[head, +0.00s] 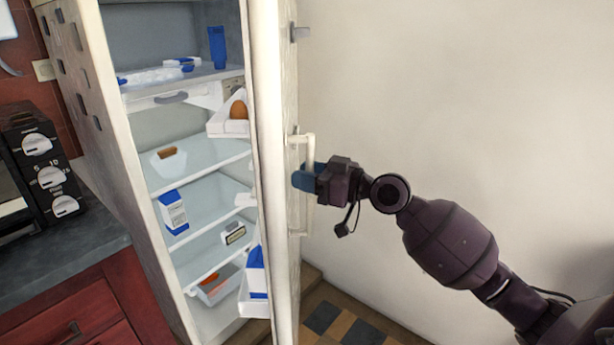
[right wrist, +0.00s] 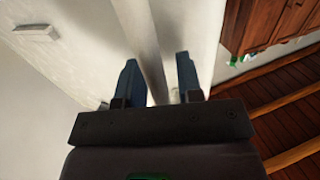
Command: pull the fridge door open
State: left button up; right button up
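The white fridge (head: 125,150) stands with its door (head: 272,150) open, swung out so that the door's edge faces me and the shelves inside show. A pale vertical handle (head: 309,215) is on the door's outer face. My right gripper (head: 305,180) is at the handle, its blue fingertips level with the handle's middle. In the right wrist view, the fingers (right wrist: 158,82) are apart, with the pale handle bar (right wrist: 143,40) running between them. They do not look closed on it; contact with one finger cannot be told. My left gripper is out of view.
Fridge shelves hold a blue-and-white carton (head: 173,212); an egg (head: 239,110) sits in a door rack. A dark counter with a black knobbed appliance (head: 45,170) and red cabinets (head: 75,315) are at left. A plain wall (head: 450,90) is behind my right arm.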

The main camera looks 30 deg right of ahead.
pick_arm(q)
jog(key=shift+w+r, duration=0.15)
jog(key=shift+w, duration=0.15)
pick_arm(e)
jog(key=shift+o, duration=0.2)
jog(key=b+v, duration=0.1)
jog(key=v, duration=0.5)
jog(key=shift+d+f, duration=0.2)
jog(key=shift+f, duration=0.15)
jog(key=s, duration=0.1)
jog(key=s+d, duration=0.1)
jog(key=s, duration=0.1)
jog(key=shift+s+d+r, duration=0.15)
jog(key=shift+d+r, duration=0.15)
jog(key=shift+r, duration=0.05)
jog(key=shift+c, duration=0.2)
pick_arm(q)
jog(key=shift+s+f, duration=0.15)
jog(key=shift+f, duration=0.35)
pick_arm(e)
jog(key=shift+s+d, duration=0.35)
jog(key=shift+d, duration=0.05)
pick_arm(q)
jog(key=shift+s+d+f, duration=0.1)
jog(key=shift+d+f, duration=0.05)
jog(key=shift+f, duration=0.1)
pick_arm(e)
jog(key=shift+w, duration=0.1)
